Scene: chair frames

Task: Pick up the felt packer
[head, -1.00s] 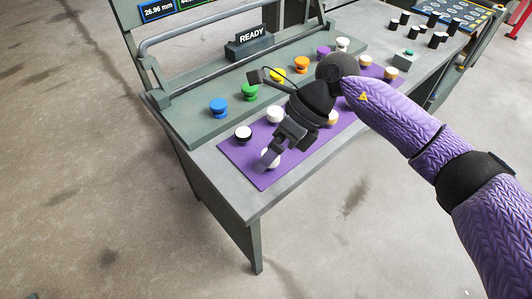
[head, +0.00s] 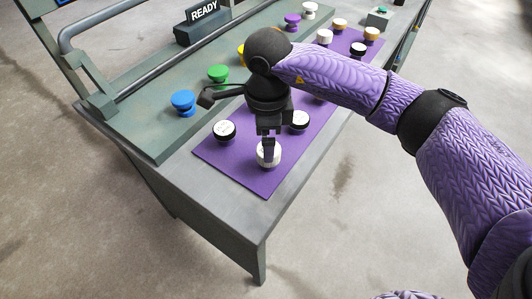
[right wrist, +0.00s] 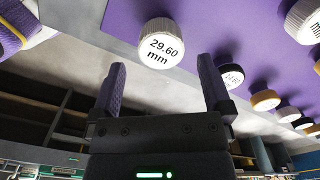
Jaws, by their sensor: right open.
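Several round packers with white, black or tan sides stand on the purple mat (head: 232,165). No label I can read says felt, so I cannot tell which one is the felt packer. My right gripper (head: 268,147) points down at the white packer (head: 268,157) nearest the mat's front corner and partly hides it. In the right wrist view the jaws (right wrist: 163,82) are open and empty, and this white packer (right wrist: 160,44), marked 29.60 mm, sits just beyond the fingertips. A black-sided packer (right wrist: 231,76) shows past the right finger. My left gripper is out of view.
Blue (head: 184,103) and green (head: 218,75) knobs line the raised green panel behind. The bench's front edge (head: 258,222) is bare.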

